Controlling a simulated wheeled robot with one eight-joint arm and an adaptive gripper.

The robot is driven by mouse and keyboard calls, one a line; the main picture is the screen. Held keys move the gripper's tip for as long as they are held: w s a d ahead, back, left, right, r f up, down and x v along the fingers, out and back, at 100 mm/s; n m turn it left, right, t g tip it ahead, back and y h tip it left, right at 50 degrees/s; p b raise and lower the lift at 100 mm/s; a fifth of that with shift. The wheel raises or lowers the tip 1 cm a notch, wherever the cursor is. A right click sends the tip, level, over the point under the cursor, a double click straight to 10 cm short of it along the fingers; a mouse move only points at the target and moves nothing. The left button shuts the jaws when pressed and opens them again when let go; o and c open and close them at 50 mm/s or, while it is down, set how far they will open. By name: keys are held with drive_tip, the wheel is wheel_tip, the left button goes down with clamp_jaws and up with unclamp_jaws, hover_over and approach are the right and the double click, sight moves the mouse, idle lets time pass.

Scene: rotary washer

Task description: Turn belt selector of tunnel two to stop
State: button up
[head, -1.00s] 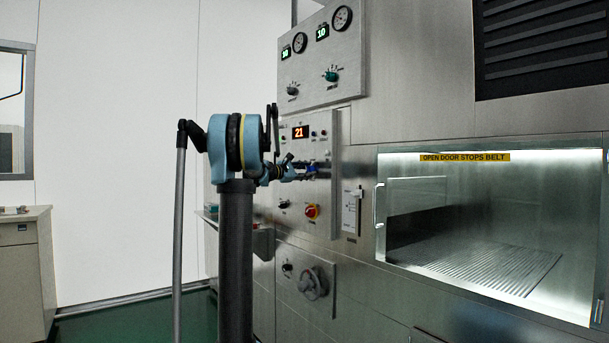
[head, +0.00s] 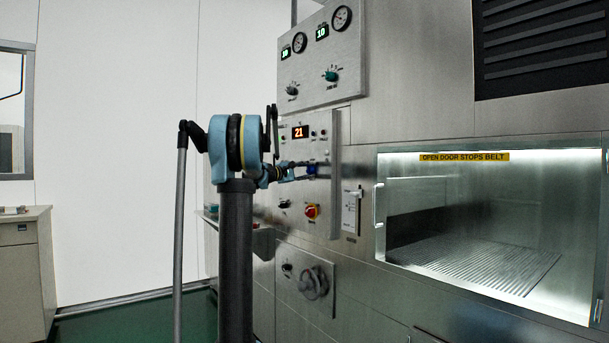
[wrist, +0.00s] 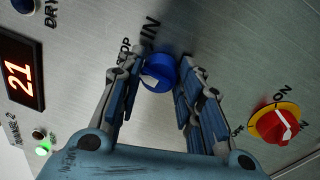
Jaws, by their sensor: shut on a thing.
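The blue selector knob (wrist: 160,73) is on a steel panel, with the printed labels STOP and IN beside it in the wrist view. A white pointer mark on the knob is partly visible, but I cannot tell exactly which label it lines up with. My gripper (wrist: 162,72) has one finger on each side of the knob and is shut on it. In the head view my gripper (head: 308,170) is at the panel, and the blue knob (head: 311,169) is partly covered by it.
A red-and-yellow rotary switch (wrist: 278,124) sits close to the right finger; it also shows below my gripper in the head view (head: 312,211). A red display (head: 300,132) reads 21. A lit chamber (head: 480,240) with a glass door is at the right.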

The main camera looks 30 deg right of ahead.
drive_tip(key=shift+f, duration=0.15)
drive_tip(key=o, duration=1.1)
drive_tip(key=shift+w, duration=0.1)
drive_tip(key=a, duration=0.4)
drive_tip(key=s+a, duration=0.1)
drive_tip(key=a, duration=0.3)
drive_tip(key=a+f, duration=0.1)
drive_tip(key=a, duration=0.3)
drive_tip(key=shift+s, duration=0.3)
